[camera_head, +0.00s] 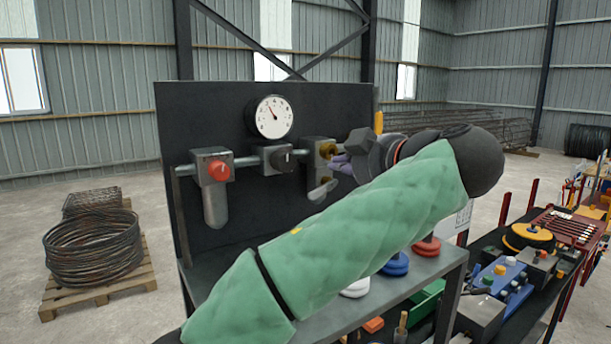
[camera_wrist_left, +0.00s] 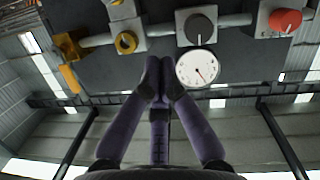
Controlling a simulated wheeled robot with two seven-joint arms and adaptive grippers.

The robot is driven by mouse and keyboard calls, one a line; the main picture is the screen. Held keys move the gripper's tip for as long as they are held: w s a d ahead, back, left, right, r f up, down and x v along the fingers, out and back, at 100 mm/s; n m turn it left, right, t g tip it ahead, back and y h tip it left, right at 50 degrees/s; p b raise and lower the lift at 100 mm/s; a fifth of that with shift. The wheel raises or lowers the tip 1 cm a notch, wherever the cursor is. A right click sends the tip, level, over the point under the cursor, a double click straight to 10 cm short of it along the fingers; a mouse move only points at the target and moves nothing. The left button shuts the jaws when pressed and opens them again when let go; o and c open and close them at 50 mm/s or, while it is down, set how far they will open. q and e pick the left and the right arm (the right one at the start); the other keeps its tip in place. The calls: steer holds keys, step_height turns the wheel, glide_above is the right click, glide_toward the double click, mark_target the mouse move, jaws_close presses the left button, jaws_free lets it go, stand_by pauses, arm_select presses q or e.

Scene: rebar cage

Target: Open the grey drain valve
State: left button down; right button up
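A grey block with a dark grey round knob (camera_head: 285,160) sits on the pipe, below the gauge in the head view. The knob also shows at the top of the left wrist view (camera_wrist_left: 199,29), where the panel appears upside down. I cannot tell for sure that this is the drain valve; a light grey part (camera_head: 322,191) hangs lower right. My left gripper (camera_head: 336,163) is in front of the panel, beside the yellow-knob block (camera_head: 319,151). In the left wrist view its purple fingers (camera_wrist_left: 161,78) meet at the tips, with nothing visible between. My right gripper is not in view.
A red-knob block (camera_head: 213,168) is at the pipe's left, and a white gauge (camera_head: 272,117) is above. A yellow handle (camera_head: 378,123) stands at the panel's right edge. My left arm hides much of the bench (camera_head: 222,268). Blue discs (camera_head: 396,264) sit on it.

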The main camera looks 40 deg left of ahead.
arm_select(q)
steer(key=a, duration=0.2)
steer(key=p, duration=0.1)
glide_above(323, 189)
steer(key=s, duration=0.4)
step_height(323, 189, down, 2)
steer(key=f, duration=0.2)
steer(key=shift+w+d+f, duration=0.4)
steer(key=shift+w+f, duration=0.2)
steer(key=shift+f, duration=0.45)
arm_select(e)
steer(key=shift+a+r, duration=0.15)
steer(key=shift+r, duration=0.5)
arm_select(q)
steer(key=shift+a, duration=0.1)
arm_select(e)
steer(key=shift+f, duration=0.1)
